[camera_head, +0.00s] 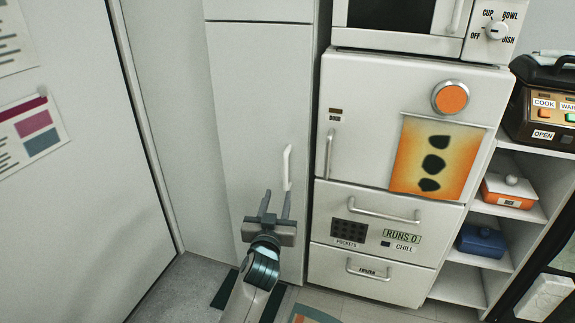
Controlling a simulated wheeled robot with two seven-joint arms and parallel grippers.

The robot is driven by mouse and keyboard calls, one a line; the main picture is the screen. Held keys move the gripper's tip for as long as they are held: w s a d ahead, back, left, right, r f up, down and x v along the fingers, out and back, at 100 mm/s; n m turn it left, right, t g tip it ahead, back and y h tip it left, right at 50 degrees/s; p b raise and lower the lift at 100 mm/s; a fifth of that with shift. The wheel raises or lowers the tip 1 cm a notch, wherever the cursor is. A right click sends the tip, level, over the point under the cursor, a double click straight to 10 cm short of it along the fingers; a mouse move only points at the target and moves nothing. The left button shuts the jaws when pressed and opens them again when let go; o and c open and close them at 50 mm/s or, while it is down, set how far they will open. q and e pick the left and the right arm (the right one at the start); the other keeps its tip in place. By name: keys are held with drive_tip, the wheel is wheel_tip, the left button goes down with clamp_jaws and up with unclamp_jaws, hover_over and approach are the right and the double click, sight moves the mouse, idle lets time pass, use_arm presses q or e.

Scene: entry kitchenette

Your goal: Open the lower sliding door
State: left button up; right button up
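A tall pale door panel (258,100) stands left of the fridge unit, below a horizontal seam near the top of the view. It looks shut. It has a white vertical bar handle (287,167) near its right edge. My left gripper (277,193) points up at this door from below. Its two fingers are apart with nothing visible between them. The right finger is close to the handle's lower end; I cannot tell whether they touch. The gripper body and arm hide the lower part of the door. My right gripper is not in view.
A white fridge unit (365,140) with drawers (365,275) stands right of the door, a microwave (400,42) above it. Shelves further right hold an orange box (505,200) and a blue box (482,242). A pale wall panel (75,200) is on the left.

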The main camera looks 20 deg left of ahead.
sight(285, 167)
use_arm(q)
drive_tip(key=shift+w, duration=0.1)
drive_tip(key=w+a, duration=0.1)
drive_tip(key=w, duration=0.4)
drive_tip(key=w+b, duration=0.1)
drive_tip(key=w, duration=0.4)
drive_tip(key=w+a+b, duration=0.1)
drive_tip(key=w, duration=0.5)
drive_tip(key=shift+a+f, duration=0.1)
drive_tip(key=shift+a, duration=0.25)
drive_tip(key=shift+w+a, duration=0.1)
drive_tip(key=shift+w, duration=0.45)
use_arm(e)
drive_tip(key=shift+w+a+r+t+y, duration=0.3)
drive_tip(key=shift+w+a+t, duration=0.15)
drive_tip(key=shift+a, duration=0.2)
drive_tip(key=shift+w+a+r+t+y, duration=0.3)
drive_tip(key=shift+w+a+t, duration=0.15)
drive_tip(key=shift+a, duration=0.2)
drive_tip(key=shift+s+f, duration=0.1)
use_arm(q)
clamp_jaws()
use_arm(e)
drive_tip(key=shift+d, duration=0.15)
